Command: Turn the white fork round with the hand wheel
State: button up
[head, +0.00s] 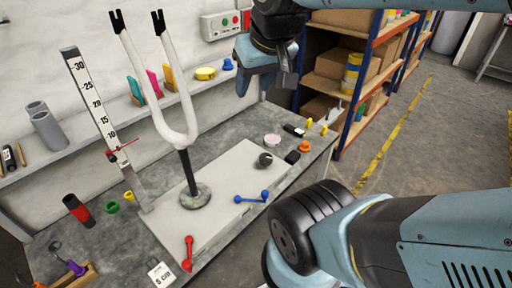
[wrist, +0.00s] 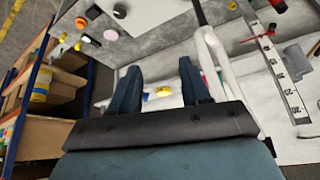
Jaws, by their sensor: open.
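The white fork (head: 178,139) stands upright in the head view, its two prongs pointing up with black tips. It sits on a black post (head: 187,172) over a round speckled base (head: 195,196). A dark round knob (head: 265,159), which may be the hand wheel, sits on the pale plate to the right of the fork. My gripper (head: 263,82) is above and behind the plate, apart from fork and knob. In the wrist view my gripper (wrist: 157,72) is open and empty, and part of the white fork (wrist: 213,50) shows beyond its right finger.
The pale plate (head: 222,178) lies on the grey bench, with a blue handle (head: 251,197) and a red handle (head: 188,253) at its edges. A tall scale (head: 91,100) stands left of the fork. A wall shelf runs behind. Storage racks (head: 341,65) stand at right beside open floor.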

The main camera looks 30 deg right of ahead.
jog(key=shift+o, duration=0.8)
jog(key=shift+w, duration=0.2)
jog(key=o, duration=0.6)
jog(key=w+f+m, duration=0.1)
jog(key=w, duration=0.1)
jog(key=w+d+f+m, duration=0.1)
jog(key=w, duration=0.2)
jog(key=w+d+f+m+g, duration=0.1)
jog(key=w, duration=0.1)
jog(key=shift+w+y, duration=0.3)
jog(key=shift+w, duration=0.1)
jog(key=m+g, duration=0.5)
jog(key=m, duration=1)
send_over(266, 157)
notch_tip(266, 157, down, 33)
notch_tip(266, 157, down, 13)
jog(key=shift+f, duration=0.15)
jog(key=shift+a, duration=0.1)
jog(key=c, duration=1)
